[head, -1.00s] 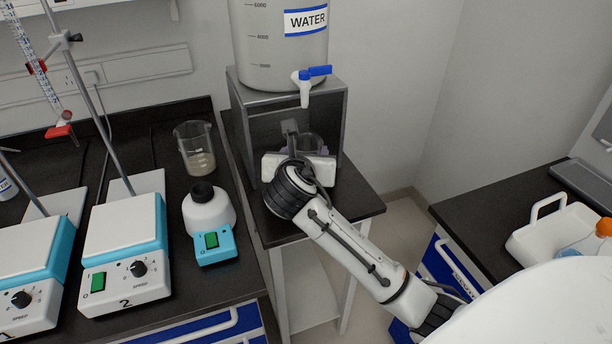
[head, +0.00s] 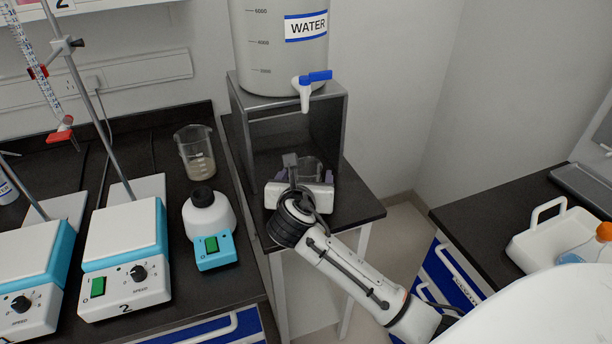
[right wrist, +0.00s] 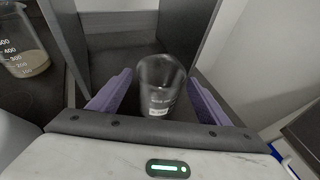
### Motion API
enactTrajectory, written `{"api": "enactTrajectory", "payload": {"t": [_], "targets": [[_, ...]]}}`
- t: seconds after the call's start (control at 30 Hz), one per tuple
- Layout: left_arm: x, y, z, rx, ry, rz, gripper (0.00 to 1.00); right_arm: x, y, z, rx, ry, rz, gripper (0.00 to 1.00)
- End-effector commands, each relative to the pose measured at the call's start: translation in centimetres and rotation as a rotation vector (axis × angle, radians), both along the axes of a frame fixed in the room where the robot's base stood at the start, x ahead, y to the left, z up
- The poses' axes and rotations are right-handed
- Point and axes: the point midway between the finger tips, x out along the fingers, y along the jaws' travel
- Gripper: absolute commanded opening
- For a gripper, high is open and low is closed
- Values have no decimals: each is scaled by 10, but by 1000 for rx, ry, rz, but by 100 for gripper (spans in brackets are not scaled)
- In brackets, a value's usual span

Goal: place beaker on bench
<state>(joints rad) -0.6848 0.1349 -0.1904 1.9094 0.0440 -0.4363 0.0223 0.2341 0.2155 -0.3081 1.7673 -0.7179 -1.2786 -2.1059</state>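A clear glass beaker (head: 308,170) is upright at the front opening of the dark metal stand, below the water container's tap. It looks empty. My right gripper (head: 300,180) is around it, with a purple finger on each side. In the right wrist view the beaker (right wrist: 160,88) is between the two fingers, close to their tips. I cannot tell whether its base touches the surface below. The black bench (head: 240,292) is to the left. A second beaker (head: 197,158) with some murky liquid stands on it. My left gripper is not in view.
The stand (head: 340,125) carries the water container (head: 262,50). A white tray (head: 530,235) is on the right counter.

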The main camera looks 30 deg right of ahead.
Motion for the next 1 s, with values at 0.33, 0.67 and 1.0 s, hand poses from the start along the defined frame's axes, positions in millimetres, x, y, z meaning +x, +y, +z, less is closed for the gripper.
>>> {"api": "enactTrajectory", "payload": {"t": [0.33, 0.67, 1.0], "targets": [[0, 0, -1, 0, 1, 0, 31, -2, 2, 5, 1, -1, 1, 70], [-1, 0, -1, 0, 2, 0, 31, -46, 41, 29, 3, -1, 3, 70], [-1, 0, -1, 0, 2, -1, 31, -81, 70, 48, 1, -1, 1, 70]]}}
